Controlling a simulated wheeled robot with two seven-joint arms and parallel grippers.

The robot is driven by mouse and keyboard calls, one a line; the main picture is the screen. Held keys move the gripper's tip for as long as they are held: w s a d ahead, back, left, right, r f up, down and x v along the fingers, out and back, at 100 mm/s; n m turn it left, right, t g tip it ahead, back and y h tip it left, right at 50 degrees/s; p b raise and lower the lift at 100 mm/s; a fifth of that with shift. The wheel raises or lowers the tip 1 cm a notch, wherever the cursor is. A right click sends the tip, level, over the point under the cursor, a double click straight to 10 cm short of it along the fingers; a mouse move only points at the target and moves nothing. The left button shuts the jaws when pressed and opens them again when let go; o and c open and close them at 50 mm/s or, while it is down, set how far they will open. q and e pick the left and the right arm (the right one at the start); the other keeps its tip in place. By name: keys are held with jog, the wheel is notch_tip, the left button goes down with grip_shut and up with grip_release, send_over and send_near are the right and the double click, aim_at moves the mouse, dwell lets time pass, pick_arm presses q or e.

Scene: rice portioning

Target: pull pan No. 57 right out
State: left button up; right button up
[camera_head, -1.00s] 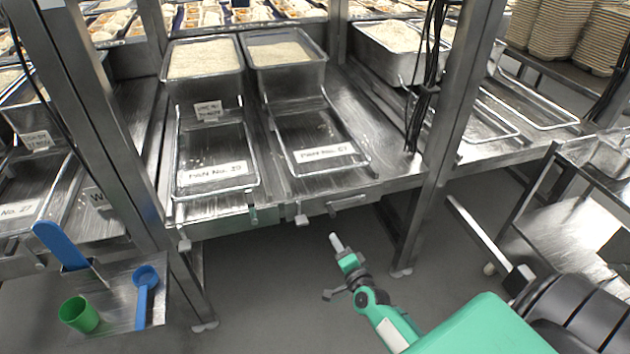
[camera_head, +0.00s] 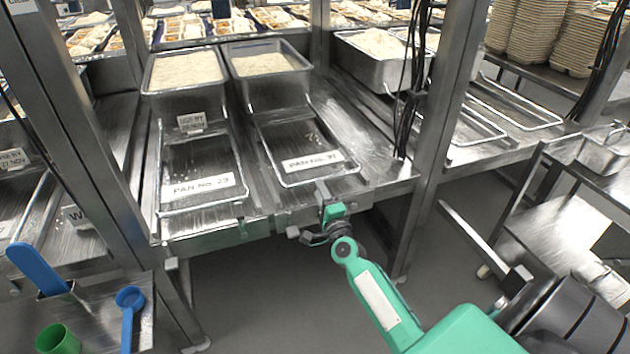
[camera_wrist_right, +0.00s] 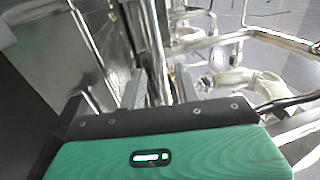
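The pan with the label that reads like No. 57 (camera_head: 265,62) is a steel pan of rice on the shelf, second from the left in the middle bay. Its wire frame (camera_head: 262,150) reaches forward to the shelf front and carries the white label (camera_head: 312,162). My right gripper (camera_head: 322,190) is at the front of this frame, just below the label. In the right wrist view, its two grey fingers (camera_wrist_right: 160,90) stand apart, with a metal bar running between them. Whether they touch the bar is unclear. My left gripper is out of view.
Pan No. 29 or similar (camera_head: 186,72) stands close on the left with its own frame. A steel post (camera_head: 446,110) with hanging black cables rises to the right. A steel cart (camera_head: 565,235) is at right. A blue scoop (camera_head: 128,300) and green cup (camera_head: 58,340) are lower left.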

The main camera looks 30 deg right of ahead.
jog(key=shift+x, duration=2.5)
jog(key=shift+c, duration=0.4)
grip_shut()
